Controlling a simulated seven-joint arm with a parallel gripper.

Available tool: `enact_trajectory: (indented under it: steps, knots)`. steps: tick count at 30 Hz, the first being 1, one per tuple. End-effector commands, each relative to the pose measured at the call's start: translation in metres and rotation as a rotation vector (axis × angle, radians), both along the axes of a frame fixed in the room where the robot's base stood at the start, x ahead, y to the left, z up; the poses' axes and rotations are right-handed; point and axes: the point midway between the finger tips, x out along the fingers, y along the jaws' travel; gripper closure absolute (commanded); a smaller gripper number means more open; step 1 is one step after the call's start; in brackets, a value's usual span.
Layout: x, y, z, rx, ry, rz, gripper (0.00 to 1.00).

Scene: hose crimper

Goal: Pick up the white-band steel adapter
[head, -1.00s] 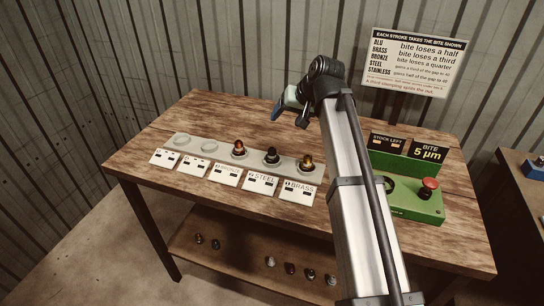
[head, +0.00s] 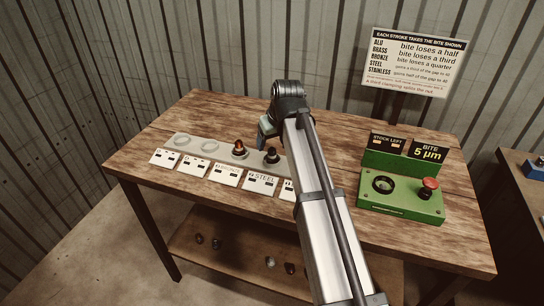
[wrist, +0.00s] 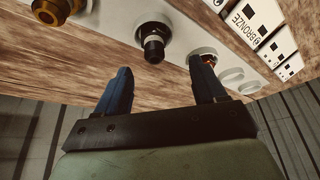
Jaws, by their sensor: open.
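The steel adapter (head: 271,156), dark with a pale band visible in the wrist view (wrist: 153,48), stands upright in the grey strip behind the STEEL card. My gripper (wrist: 160,68) is open and empty, with two blue fingers. In the wrist view the adapter shows above and between the fingertips, not gripped. In the head view my gripper (head: 266,130) is just behind the adapter and partly hidden by my arm; its height above the strip is hard to tell.
A bronze-coloured adapter (head: 239,148) stands left of the steel one; in the wrist view a finger partly covers it. Two empty seats (head: 181,140) are at the strip's left. A green crimper (head: 400,200) stands right.

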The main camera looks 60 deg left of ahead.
Motion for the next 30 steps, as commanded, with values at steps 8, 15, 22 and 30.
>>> enact_trajectory:
  steps: [8, 15, 22, 30]
  knots:
    - [0.002, 0.004, -0.012, 0.000, 0.000, -0.001, 0.30]
    - [0.006, 0.012, -0.041, -0.001, 0.001, 0.000, 0.30]
    - [0.006, 0.018, -0.053, 0.001, 0.000, 0.000, 0.30]
    - [0.006, 0.017, -0.053, 0.001, 0.000, 0.000, 0.43]
